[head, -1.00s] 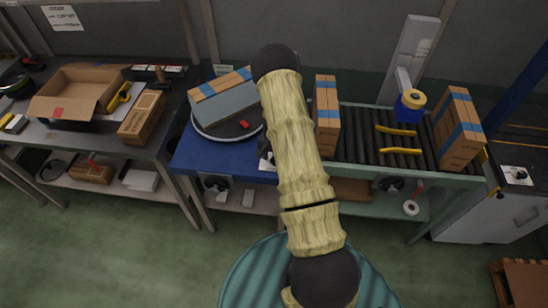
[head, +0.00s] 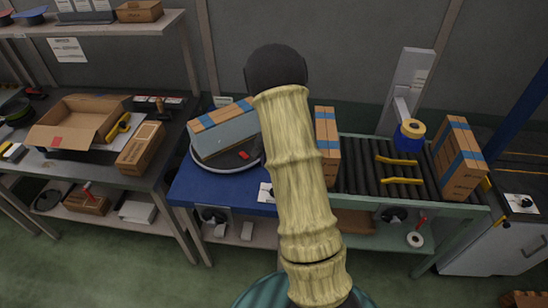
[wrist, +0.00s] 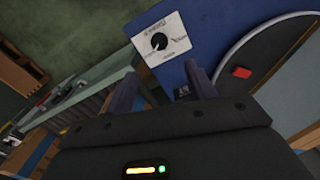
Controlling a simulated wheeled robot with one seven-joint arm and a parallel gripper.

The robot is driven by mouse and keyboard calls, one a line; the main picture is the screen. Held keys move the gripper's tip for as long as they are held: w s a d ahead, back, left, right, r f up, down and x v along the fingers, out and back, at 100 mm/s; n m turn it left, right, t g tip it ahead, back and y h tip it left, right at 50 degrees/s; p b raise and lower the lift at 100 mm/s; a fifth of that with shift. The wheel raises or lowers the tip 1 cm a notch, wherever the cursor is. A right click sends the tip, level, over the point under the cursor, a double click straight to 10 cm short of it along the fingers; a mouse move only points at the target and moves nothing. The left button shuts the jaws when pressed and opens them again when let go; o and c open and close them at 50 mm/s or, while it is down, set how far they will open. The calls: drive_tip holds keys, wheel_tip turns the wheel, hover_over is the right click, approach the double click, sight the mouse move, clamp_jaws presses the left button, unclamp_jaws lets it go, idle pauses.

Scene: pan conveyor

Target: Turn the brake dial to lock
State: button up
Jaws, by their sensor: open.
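A black round dial (wrist: 159,41) sits on a white plate (wrist: 178,33) on the blue table top. The plate's lettering is too small to read. In the head view a bit of the white plate (head: 265,192) shows at the left edge of my arm, which covers the rest. My gripper (wrist: 161,70) is open and empty in the wrist view. Its two dark fingers point toward the plate, with the dial a little beyond and between their tips, apart from them. In the head view my gripper is hidden behind my arm.
A round turntable (head: 205,164) with a blue-taped box (head: 226,135) and a red piece (head: 244,155) lies beside the plate. To the right, a roller conveyor (head: 360,178) carries cartons and yellow bars (head: 401,181). Other black knobs show on the front panels (head: 393,214) and right cabinet (head: 524,203).

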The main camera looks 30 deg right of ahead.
drive_tip(key=shift+w+r, duration=0.1)
drive_tip(key=shift+r, duration=1.7)
drive_tip(key=shift+a, duration=0.1)
drive_tip(key=shift+s, duration=0.2)
drive_tip(key=s+a+r+n+t, duration=0.1)
drive_tip(key=s+a+r+n, duration=0.3)
drive_tip(key=s+a, duration=0.3)
drive_tip(key=s+a+r+n+t, duration=0.1)
drive_tip(key=s+a+r+n, duration=0.4)
drive_tip(key=s+a, duration=0.3)
drive_tip(key=s+n, duration=0.1)
drive_tip(key=s, duration=0.3)
drive_tip(key=shift+a+r+t, duration=0.15)
drive_tip(key=shift+t, duration=0.15)
